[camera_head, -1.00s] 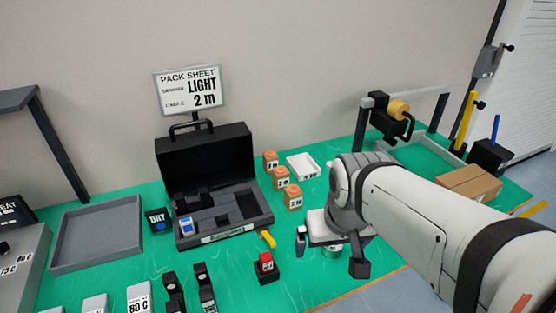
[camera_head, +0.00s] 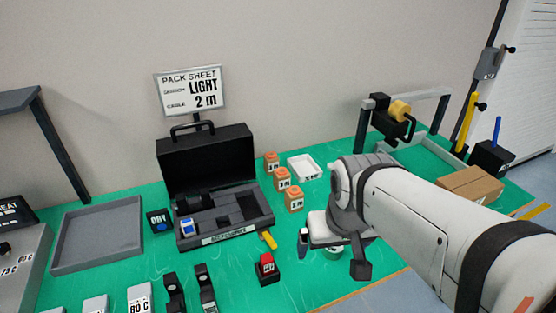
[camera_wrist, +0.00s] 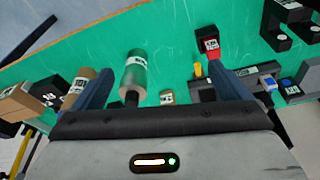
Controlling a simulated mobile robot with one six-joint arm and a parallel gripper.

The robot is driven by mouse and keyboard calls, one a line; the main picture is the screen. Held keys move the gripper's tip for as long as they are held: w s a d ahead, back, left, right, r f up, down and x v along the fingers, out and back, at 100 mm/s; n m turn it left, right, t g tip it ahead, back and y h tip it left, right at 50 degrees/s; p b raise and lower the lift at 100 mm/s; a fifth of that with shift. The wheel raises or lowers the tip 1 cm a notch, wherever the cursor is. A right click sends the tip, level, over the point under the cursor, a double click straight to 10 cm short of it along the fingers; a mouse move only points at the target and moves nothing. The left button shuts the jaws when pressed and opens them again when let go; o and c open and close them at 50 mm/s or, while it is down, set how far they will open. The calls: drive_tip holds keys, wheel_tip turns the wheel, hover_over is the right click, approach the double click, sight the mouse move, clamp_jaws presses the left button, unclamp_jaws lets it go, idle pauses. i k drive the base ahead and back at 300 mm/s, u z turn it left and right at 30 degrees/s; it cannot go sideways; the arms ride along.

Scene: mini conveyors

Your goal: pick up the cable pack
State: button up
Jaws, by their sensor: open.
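Three orange-brown cable packs with white labels stand in a slanting row right of the open black case: a far one (camera_head: 271,162), a middle one (camera_head: 283,180) and a near one (camera_head: 294,198). Their label text is too small to read surely. My gripper (camera_head: 332,256) is open over the green table, to the right of and nearer than the near pack. In the wrist view my gripper (camera_wrist: 162,88) has its two fingers apart. A grey-green labelled cylinder (camera_wrist: 133,75) also shows there.
The open black case (camera_head: 225,228) stands left of the packs, below a sign reading LIGHT, 2 m. A white tray (camera_head: 303,167) lies right of the packs. A red-topped block (camera_head: 267,268) and a yellow piece (camera_head: 268,240) lie in front of the case.

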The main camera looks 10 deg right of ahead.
sight(294, 196)
drive_tip(key=u, duration=2.65)
drive_tip(key=k, duration=1.65)
drive_tip(key=z, duration=1.45)
drive_tip(key=i, duration=1)
drive_tip(key=z, duration=0.1)
